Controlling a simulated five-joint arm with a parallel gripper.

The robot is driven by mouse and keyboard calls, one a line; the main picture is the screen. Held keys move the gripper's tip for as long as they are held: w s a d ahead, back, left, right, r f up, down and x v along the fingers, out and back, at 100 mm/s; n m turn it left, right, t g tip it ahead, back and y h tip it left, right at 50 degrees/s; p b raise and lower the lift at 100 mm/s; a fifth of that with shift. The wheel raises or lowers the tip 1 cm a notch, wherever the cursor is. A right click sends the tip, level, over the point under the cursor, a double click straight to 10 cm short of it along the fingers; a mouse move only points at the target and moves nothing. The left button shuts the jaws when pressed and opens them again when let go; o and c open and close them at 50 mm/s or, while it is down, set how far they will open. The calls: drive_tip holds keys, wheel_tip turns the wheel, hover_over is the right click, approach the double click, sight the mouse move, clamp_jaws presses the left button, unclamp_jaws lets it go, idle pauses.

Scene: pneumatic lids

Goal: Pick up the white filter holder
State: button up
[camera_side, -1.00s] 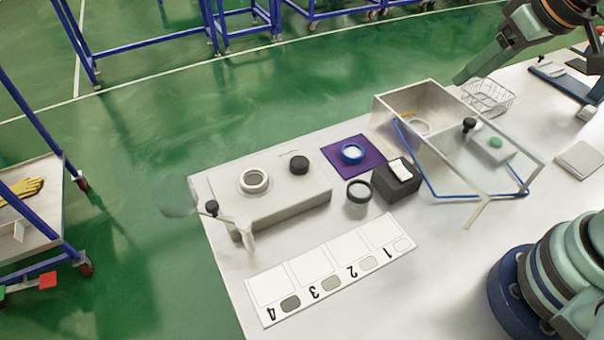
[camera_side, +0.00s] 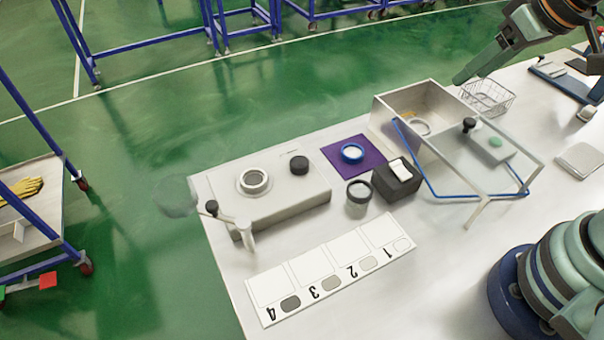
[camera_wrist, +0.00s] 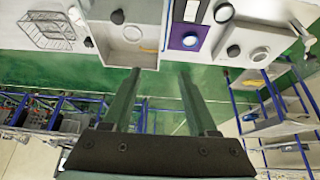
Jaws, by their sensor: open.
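A pale ring (camera_side: 418,127), which looks like the white filter holder, lies inside the open-topped box (camera_side: 386,109); it also shows in the wrist view (camera_wrist: 132,33). The box's front wall partly hides it in the side view. My gripper (camera_wrist: 160,71) is open and empty, its two fingers spread apart in the wrist view. In the side view a finger of mine hangs above the back of the table, behind the box and clear of it. Another white-and-blue ring (camera_side: 352,152) lies on a purple mat (camera_side: 335,160).
A clear panel with a black knob (camera_side: 469,124) and a blue rod (camera_side: 430,180) adjoin the box. A wire basket (camera_side: 489,97) stands behind it. A grey block (camera_side: 300,190), black cube (camera_side: 396,182), dark-rimmed cup (camera_side: 359,198) and numbered card (camera_side: 330,262) occupy the left side.

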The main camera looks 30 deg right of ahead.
drive_tip(key=o, duration=0.5)
drive_tip(key=n+g, duration=0.6)
drive_tip(key=n, duration=1.7)
hover_over(254, 180)
wheel_tip(254, 180, down, 9)
wheel_tip(254, 180, down, 12)
drive_tip(key=shift+r, duration=0.1)
